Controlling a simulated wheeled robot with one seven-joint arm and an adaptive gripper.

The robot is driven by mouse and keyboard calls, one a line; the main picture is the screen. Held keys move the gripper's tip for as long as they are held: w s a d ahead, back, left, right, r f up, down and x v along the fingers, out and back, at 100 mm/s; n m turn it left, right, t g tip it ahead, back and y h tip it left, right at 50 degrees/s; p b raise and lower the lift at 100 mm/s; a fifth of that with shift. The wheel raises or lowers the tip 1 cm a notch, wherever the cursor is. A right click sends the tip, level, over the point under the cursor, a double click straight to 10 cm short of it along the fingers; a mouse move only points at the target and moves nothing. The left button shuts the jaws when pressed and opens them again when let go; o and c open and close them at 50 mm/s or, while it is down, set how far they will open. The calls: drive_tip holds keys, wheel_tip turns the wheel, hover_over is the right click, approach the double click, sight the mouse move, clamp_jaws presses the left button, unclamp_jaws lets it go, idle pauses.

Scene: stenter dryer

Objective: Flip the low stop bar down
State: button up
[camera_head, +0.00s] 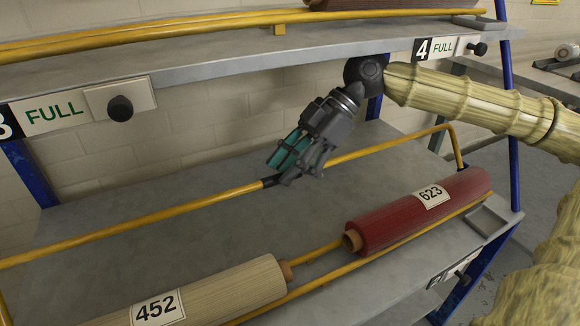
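The low stop bar (205,200) is a long yellow bar with a black sleeve (270,182) near its middle. It runs from the left edge up to the right above the lower shelf, where its end bends down near the blue post. My gripper (289,171), dark with teal pads, comes down from above at the black sleeve. Its fingertips overlap the bar just right of the sleeve's visible end. They hide part of the bar, so whether they touch or grip it is unclear.
A cream roll marked 452 (227,289) and a red roll marked 623 (385,228) lie on yellow rails on the lower shelf (130,212). The upper shelf (200,65) above carries "FULL" signs with black knobs (120,108) and another yellow bar (140,36).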

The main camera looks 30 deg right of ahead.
drive_tip(key=shift+d, duration=0.1)
clamp_jaws()
drive_tip(key=shift+w+f, duration=0.15)
drive_tip(key=shift+c, duration=0.3)
unclamp_jaws()
drive_tip(key=shift+d+r+p, duration=0.4)
drive_tip(key=shift+r+p, duration=0.2)
drive_tip(key=shift+d, duration=0.1)
drive_tip(key=shift+s+d+p, duration=0.2)
drive_tip(key=shift+d+p, duration=0.3)
drive_tip(key=shift+d, duration=1.6)
drive_tip(key=shift+s+d+p, duration=0.15)
drive_tip(key=shift+d+p, duration=0.35)
drive_tip(key=shift+d, duration=1.55)
